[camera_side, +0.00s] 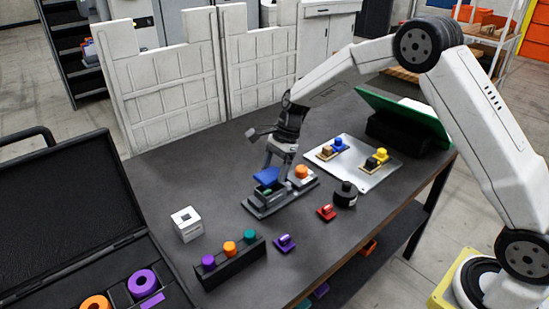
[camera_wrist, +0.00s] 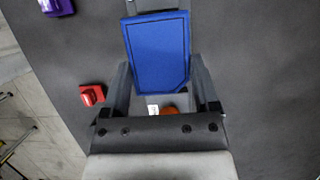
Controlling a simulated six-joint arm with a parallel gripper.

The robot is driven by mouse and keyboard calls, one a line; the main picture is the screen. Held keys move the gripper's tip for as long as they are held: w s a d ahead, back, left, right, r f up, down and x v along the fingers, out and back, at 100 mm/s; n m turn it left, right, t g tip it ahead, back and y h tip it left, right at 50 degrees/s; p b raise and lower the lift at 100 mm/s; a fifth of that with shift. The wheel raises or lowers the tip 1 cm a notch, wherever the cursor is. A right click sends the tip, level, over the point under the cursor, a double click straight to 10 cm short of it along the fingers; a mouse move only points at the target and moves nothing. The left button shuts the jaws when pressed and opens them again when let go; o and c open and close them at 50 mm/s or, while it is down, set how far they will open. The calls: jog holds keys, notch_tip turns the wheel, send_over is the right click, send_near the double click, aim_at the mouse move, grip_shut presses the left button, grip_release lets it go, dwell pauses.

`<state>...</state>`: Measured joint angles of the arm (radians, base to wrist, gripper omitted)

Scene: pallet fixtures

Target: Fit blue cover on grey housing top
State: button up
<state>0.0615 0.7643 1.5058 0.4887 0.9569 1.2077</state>
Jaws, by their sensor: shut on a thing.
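The blue cover (camera_side: 266,175) is held between the fingers of my gripper (camera_side: 279,170). In the wrist view the cover (camera_wrist: 158,52) is a flat blue plate filling the space between the two grey fingers of my gripper (camera_wrist: 162,78). In the side view the cover looks slightly tilted and sits just above the grey housing (camera_side: 262,204), which rests on the table with a bit of green showing. I cannot tell whether cover and housing touch. The cover hides most of the housing from the wrist camera.
An orange knob (camera_side: 301,171) stands right beside the housing. A black jar (camera_side: 345,194), a red part (camera_side: 326,212) and a purple part (camera_side: 284,243) lie nearby. A metal plate (camera_side: 373,178) with coloured parts is to the right; a black peg rack (camera_side: 232,266) is in front.

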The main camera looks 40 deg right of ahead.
jog(key=shift+f, duration=1.4)
dwell(1.9)
jog(key=o, duration=1.1)
jog(key=shift+c, duration=0.2)
jog(key=shift+r, duration=0.2)
jog(key=shift+r, duration=3.8)
